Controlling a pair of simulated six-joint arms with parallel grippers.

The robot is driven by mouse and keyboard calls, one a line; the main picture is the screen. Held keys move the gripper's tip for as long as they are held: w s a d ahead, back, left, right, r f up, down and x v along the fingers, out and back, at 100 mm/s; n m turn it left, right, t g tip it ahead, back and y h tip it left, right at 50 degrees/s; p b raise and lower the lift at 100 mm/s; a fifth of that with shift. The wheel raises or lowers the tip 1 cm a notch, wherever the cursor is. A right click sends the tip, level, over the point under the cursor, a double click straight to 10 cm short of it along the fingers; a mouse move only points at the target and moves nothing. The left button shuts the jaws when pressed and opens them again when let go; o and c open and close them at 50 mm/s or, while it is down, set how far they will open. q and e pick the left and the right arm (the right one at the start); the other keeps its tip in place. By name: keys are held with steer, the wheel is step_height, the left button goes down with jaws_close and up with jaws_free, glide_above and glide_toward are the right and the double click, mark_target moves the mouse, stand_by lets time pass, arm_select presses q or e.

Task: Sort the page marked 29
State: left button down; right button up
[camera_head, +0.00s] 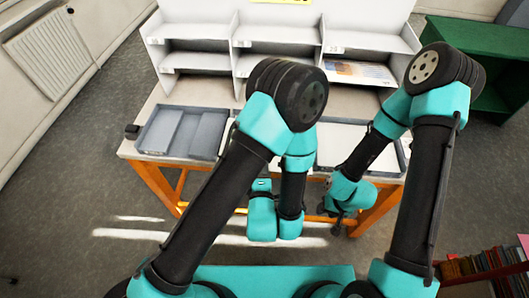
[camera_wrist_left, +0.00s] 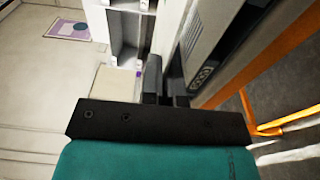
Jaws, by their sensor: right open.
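A page with a purple picture (camera_wrist_left: 72,28) shows at the upper left of the left wrist view. No number 29 is legible on either. My right gripper (camera_head: 338,222) is open and hangs low by the table's front right edge, with nothing seen in it. My left gripper (camera_wrist_left: 167,85) shows dark fingers close together, with no page seen between them; my own arm hides it in the head view.
A grey tray (camera_head: 222,133) sits at the table's left, with a small black object (camera_head: 131,131) beside it. Another tray (camera_head: 404,152) at the right is partly behind my arms. A green shelf (camera_head: 470,40) and a row of books (camera_head: 485,262) stand at the right.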

arm_select(q)
steer(key=shift+s+a, duration=0.15)
steer(key=shift+s, duration=0.05)
steer(key=shift+w, duration=0.15)
steer(key=shift+w, duration=0.5)
steer(key=w, duration=0.4)
steer(key=shift+w+d, duration=0.25)
steer(key=shift+d, duration=0.05)
step_height(320, 180, down, 7)
steer(key=shift+s+r, duration=0.1)
